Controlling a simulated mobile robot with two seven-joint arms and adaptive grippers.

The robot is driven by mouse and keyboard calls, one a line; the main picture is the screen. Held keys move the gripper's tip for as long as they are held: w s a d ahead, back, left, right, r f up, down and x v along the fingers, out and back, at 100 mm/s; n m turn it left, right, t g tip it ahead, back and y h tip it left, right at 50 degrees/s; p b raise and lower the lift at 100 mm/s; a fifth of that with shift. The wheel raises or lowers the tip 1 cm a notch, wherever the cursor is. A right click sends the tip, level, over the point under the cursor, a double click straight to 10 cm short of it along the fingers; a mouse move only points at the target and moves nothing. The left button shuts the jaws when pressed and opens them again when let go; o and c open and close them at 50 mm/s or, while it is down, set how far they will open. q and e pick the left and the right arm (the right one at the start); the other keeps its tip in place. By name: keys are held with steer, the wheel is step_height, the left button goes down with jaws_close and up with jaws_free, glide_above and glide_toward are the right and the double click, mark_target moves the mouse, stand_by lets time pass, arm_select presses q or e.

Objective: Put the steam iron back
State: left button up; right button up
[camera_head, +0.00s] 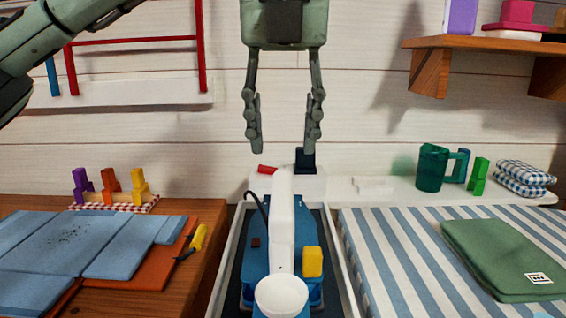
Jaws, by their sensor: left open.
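What looks like the steam iron is a blue body (253,268) with a long white top part (283,225), a white round end and a thin black cord. It lies in a narrow white-rimmed tray (222,275) at the bottom middle. My left gripper (285,150) hangs above and beyond it, fingers down, wide apart and empty. It is apart from the iron. My right gripper does not show. The underside of the iron is hidden.
A striped padded surface (385,265) with a folded green cloth (497,258) lies right. Blue cloth (45,243) and a yellow-handled tool (192,241) lie left. A green mug (431,168) stands on the back ledge. A wooden shelf (480,42) juts out upper right.

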arm_select(q)
steer(key=shift+s+r, duration=0.2)
steer(key=shift+r, duration=1)
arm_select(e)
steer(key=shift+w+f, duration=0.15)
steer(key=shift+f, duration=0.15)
arm_select(q)
steer(key=shift+s+r, duration=0.1)
steer(key=shift+r, duration=0.2)
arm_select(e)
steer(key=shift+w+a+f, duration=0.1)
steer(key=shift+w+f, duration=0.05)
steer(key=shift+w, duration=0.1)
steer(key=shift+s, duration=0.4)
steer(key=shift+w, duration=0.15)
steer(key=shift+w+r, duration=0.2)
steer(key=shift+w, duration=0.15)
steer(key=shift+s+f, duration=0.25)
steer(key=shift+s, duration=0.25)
